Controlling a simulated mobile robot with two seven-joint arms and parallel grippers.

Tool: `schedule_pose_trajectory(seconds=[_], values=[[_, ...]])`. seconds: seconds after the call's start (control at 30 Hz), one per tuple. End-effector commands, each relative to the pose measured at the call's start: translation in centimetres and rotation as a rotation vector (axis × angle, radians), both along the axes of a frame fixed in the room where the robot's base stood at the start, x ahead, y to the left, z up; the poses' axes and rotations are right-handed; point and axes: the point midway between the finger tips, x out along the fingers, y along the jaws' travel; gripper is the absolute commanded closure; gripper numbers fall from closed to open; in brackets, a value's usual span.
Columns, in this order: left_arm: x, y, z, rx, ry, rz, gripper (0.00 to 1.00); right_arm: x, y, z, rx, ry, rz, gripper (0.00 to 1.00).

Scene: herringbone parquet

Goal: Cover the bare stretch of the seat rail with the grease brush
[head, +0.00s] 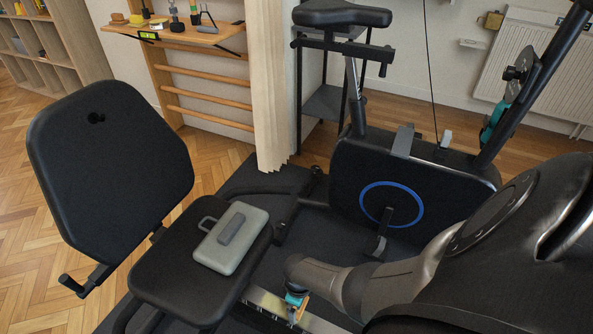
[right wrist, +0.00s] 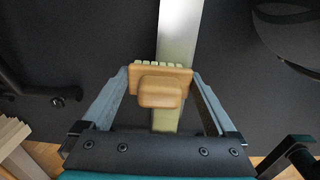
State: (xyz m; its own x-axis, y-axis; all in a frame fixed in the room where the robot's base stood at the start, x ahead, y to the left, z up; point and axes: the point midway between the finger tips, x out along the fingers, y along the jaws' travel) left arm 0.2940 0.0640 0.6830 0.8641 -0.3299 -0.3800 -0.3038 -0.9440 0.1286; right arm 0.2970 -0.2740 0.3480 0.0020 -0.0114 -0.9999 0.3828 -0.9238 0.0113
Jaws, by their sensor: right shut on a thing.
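The grease brush (right wrist: 162,88), a wooden block with a knob and pale bristles, is between the fingers of my right gripper (right wrist: 160,82). The seat rail (right wrist: 178,32) runs straight under the brush in the right wrist view. Its far part looks plain grey metal; the part on the near side of the brush looks yellowish. The brush is over the rail, but I cannot tell if the bristles touch it. In the head view my right gripper (head: 297,302) is low over the rail (head: 262,298), which is partly hidden by my arm. My left gripper is not in view.
The black seat (head: 190,285) bears a grey-green case (head: 212,256) left of the rail. The backrest (head: 110,165) stands behind it. An upright bike (head: 350,185) with a blue ring stands beyond. A wooden shelf (head: 185,32) holds small items. Parquet is open at left.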

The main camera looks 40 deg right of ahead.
Motion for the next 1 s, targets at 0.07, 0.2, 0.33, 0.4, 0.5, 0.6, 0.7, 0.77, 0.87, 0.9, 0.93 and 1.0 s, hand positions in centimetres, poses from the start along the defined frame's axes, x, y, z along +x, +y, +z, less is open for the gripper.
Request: schedule_pose_trajectory(seconds=[0.07, 0.2, 0.33, 0.4, 0.5, 0.6, 0.7, 0.77, 0.87, 0.9, 0.93, 1.0], values=[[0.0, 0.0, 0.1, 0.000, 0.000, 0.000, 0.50, 0.0, 0.1, 0.0, 0.000, -0.001, 0.000, 0.52], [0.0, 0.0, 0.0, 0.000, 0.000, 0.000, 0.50, 0.0, 0.1, 0.0, 0.000, -0.001, 0.001, 0.52], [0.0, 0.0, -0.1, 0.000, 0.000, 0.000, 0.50, 0.0, 0.1, -0.1, 0.000, -0.001, 0.001, 0.52], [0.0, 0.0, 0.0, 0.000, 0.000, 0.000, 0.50, -0.1, 0.2, -0.1, 0.001, 0.000, 0.001, 0.52], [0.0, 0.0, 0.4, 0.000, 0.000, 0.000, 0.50, -0.3, 0.8, 0.0, 0.002, 0.001, 0.002, 0.52], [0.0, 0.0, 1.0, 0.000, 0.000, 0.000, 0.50, -0.9, 2.0, 0.1, 0.004, 0.002, 0.002, 0.52], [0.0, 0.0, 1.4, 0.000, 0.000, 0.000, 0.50, -1.3, 3.0, 0.2, 0.003, 0.001, 0.002, 0.52], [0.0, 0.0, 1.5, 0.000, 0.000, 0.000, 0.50, -1.3, 3.2, 0.1, 0.001, 0.000, 0.002, 0.52], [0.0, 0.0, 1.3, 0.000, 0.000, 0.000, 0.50, -1.3, 3.1, 0.0, 0.000, 0.000, 0.002, 0.52], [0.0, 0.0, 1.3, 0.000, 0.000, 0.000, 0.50, -1.3, 3.1, 0.0, 0.000, 0.000, 0.001, 0.52], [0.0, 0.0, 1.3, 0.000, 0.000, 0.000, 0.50, -1.3, 3.1, 0.0, 0.000, 0.000, 0.001, 0.52], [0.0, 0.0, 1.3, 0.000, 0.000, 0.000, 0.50, -1.3, 3.1, 0.0, 0.000, 0.000, 0.001, 0.52]])
